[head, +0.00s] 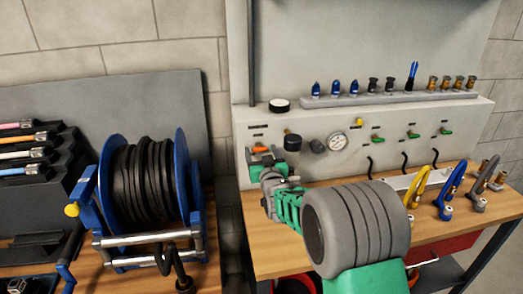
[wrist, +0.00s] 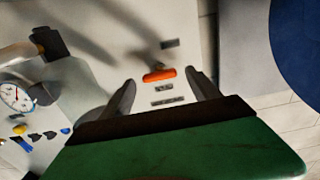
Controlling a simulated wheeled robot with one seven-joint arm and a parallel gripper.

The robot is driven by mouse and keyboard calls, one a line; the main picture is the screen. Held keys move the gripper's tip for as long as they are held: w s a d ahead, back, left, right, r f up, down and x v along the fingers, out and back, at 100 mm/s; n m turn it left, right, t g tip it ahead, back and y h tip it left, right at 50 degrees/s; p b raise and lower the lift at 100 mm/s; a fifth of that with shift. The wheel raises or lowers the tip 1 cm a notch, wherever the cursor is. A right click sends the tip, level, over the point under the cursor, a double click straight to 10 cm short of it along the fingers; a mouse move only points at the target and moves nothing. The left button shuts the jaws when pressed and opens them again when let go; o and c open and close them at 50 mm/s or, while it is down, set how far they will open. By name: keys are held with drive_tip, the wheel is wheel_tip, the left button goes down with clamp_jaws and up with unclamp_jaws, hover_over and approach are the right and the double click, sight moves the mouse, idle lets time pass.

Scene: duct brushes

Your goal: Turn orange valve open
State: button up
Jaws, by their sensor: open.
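The orange valve handle (head: 260,149) is on the left part of the grey panel in the head view, partly behind my gripper. In the wrist view the orange valve (wrist: 160,74) lies between and just beyond my two open fingertips, with small dark label plates beside it. My gripper (wrist: 162,82) is open and empty; its fingers stand on either side of the valve and I see no contact. In the head view my gripper (head: 262,172) is in front of the panel, at the valve's lower side, and its fingertips are hard to make out.
A pressure gauge (head: 337,141) and green-handled valves (head: 377,138) sit to the right on the panel. A blue hose reel (head: 143,185) stands to the left. Yellow and blue hooked hoses (head: 432,185) stand on the wooden bench (head: 440,235). A shelf (head: 390,98) holds several fittings.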

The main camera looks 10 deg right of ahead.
drive_tip(key=shift+w, duration=0.2)
drive_tip(key=c, duration=1.4)
